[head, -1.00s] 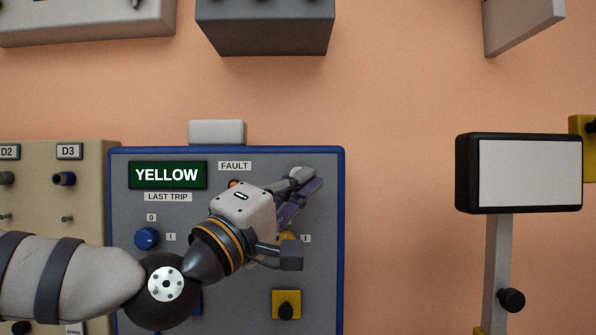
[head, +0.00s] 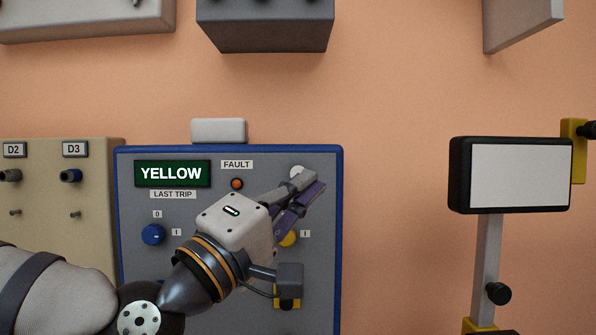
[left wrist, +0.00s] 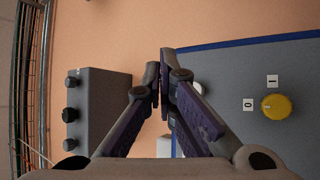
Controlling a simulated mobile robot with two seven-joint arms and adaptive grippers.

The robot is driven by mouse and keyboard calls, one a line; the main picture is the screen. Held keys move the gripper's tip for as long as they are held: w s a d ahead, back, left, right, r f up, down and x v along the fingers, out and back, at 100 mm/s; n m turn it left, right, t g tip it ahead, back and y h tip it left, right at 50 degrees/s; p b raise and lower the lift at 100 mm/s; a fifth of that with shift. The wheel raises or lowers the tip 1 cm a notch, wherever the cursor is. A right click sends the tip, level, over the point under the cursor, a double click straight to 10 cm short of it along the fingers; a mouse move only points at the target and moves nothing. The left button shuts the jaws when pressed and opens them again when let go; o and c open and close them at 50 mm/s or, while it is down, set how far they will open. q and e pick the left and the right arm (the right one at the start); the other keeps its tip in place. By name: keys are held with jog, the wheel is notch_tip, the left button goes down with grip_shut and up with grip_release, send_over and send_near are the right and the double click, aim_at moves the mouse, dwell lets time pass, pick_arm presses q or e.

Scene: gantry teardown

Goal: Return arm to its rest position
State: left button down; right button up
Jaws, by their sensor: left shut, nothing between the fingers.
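My left gripper (head: 312,180) is in front of the upper right part of the grey panel (head: 322,265) with a blue border. Its purple-grey fingers are shut with nothing between them, and they point up and right. In the left wrist view the fingertips (left wrist: 163,70) meet, with the panel (left wrist: 250,70) to their right and the wall behind. A yellow knob (head: 287,239) on the panel is partly covered by the gripper; it shows clearly in the left wrist view (left wrist: 276,106). My right gripper is not in view.
The panel has a display (head: 171,173) reading YELLOW, an orange fault lamp (head: 236,183) and a blue knob (head: 153,234). A beige panel (head: 50,200) stands at left. A white-faced screen (head: 520,176) on a post stands at right. Bare wall lies between.

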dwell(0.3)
